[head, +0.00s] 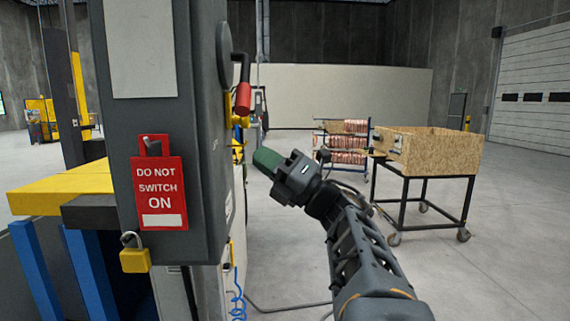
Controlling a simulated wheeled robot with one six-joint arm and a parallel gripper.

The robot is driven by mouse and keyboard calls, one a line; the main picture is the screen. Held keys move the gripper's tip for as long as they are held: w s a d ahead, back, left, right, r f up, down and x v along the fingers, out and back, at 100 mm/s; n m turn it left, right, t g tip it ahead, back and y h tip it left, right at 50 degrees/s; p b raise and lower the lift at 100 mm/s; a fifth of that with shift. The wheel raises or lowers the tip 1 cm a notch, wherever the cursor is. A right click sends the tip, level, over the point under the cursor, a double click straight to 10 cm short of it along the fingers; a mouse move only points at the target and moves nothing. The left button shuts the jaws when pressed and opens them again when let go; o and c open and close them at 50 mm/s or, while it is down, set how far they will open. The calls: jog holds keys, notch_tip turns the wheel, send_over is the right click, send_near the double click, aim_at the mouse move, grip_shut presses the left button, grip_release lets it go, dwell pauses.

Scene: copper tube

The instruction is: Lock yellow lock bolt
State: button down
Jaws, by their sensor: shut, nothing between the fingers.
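The grey switch cabinet (203,150) stands at the left, with a red-ended handle (243,98) on its right side. A yellow part (240,122) shows just below the handle's red end; it is small and partly hidden, and I cannot tell whether it is the lock bolt or its position. A yellow padlock (135,259) hangs at the cabinet's lower left, below a red "DO NOT SWITCH ON" tag (160,193). My gripper (266,160) has green fingers, is shut and empty, and appears right of and below the handle, pointing left towards the cabinet side.
A wooden crate on a wheeled black frame (428,151) stands at the right. A rack of copper tube (345,148) is behind. Yellow and blue machine parts (60,190) are at the left. Open floor (500,260) lies at the right.

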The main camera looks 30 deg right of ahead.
aim_at(235, 123)
jog(key=shift+w+r+p, duration=1.2)
jog(key=shift+w+r, duration=0.65)
jog(key=shift+w, duration=0.2)
